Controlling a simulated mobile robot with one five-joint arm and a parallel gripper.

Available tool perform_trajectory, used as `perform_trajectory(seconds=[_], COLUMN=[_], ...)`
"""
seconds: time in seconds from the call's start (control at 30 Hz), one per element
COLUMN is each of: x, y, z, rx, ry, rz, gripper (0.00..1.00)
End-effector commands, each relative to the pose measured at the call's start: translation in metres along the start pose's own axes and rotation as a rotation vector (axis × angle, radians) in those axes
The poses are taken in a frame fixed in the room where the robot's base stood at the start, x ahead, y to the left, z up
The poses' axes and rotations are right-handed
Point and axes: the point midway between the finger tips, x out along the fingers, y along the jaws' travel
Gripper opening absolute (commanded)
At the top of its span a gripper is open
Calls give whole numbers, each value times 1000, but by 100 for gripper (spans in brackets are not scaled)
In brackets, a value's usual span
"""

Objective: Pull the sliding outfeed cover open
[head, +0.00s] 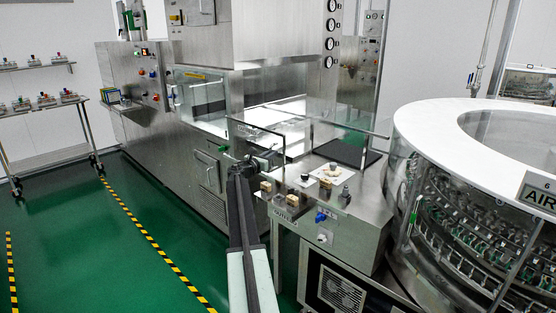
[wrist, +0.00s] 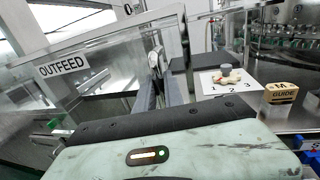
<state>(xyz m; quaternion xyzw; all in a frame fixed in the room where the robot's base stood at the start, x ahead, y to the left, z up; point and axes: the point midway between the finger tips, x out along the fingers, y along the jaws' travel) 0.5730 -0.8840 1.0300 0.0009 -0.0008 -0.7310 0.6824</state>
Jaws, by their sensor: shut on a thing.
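The sliding outfeed cover is a clear panel (head: 255,138) with dark edges, standing at the outfeed of the steel washer. In the wrist view the clear panel carries a white OUTFEED label (wrist: 62,65) and fills the left side. My gripper (head: 268,160) reaches to the cover's near edge at the right end. In the wrist view the dark fingers of my gripper (wrist: 160,88) point away and are shut on a narrow upright part, which looks like the cover's handle. The exact contact is small and partly hidden by the fingers.
A steel cabinet (head: 325,220) with a blue knob stands just right of my arm. On its top are a white numbered plate (wrist: 227,83) and a wooden GUIDE block (wrist: 282,93). A large round machine (head: 440,205) stands at right. Green floor is open at left.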

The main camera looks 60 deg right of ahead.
Motion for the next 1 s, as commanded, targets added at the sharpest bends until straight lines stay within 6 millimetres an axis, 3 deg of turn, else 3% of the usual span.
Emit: perform_trajectory(seconds=[0.2,0.67,0.7,0.73,1.0], x=[4,4,4,4,4], y=[17,20,20,20,20], z=[0,0,0,0,0], rx=[0,0,0,0,0], ry=[0,0,0,0,0], rz=[2,3,3,3,3], gripper=[0,0,24,32,34])
